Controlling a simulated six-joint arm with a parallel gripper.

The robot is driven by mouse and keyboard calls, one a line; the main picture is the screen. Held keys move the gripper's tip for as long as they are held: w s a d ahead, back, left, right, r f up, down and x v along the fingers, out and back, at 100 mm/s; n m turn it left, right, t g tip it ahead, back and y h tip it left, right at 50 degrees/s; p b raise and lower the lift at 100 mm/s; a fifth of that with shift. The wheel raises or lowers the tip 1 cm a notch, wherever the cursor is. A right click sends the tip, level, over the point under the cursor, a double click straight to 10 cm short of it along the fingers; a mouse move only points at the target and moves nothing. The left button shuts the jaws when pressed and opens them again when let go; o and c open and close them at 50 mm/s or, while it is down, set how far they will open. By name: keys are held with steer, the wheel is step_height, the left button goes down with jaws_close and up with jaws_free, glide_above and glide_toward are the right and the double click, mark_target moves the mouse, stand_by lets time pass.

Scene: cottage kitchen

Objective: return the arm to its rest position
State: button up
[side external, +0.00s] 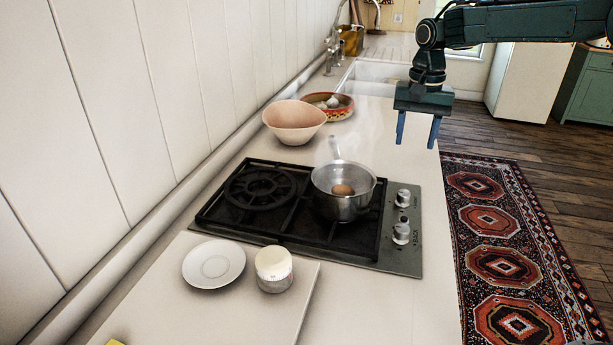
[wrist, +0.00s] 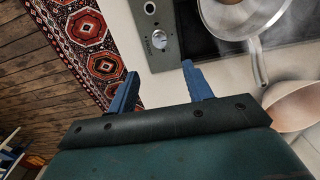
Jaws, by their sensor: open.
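My gripper (side external: 418,128) hangs above the counter's right edge, beyond the stove, with its two blue fingers pointing down. It is open and nothing is between the fingers. In the wrist view the blue fingers (wrist: 158,88) are apart, with counter and rug below them. My arm reaches in from the upper right. A steel pot (side external: 341,204) stands on the right side of the stove with a brown egg (side external: 343,190) in it. The gripper is clear of the pot and does not touch anything.
The black-grated stove (side external: 260,228) has knobs on its right. A pink bowl (side external: 294,121) and a red patterned bowl (side external: 329,106) with white items stand behind it. Steam rises near the pot.

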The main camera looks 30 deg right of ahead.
steer(key=s+a+r+n+t, duration=0.15)
steer(key=s+r, duration=0.25)
steer(key=s, duration=0.4)
steer(key=s+a+r+n+t, duration=0.1)
steer(key=s+r+n, duration=0.25)
steer(key=s, duration=0.45)
steer(key=s+f+n+t, duration=0.3)
steer(key=s+n, duration=0.1)
steer(key=s, duration=1.2)
steer(key=shift+a+f, duration=0.15)
steer(key=shift+a, duration=0.15)
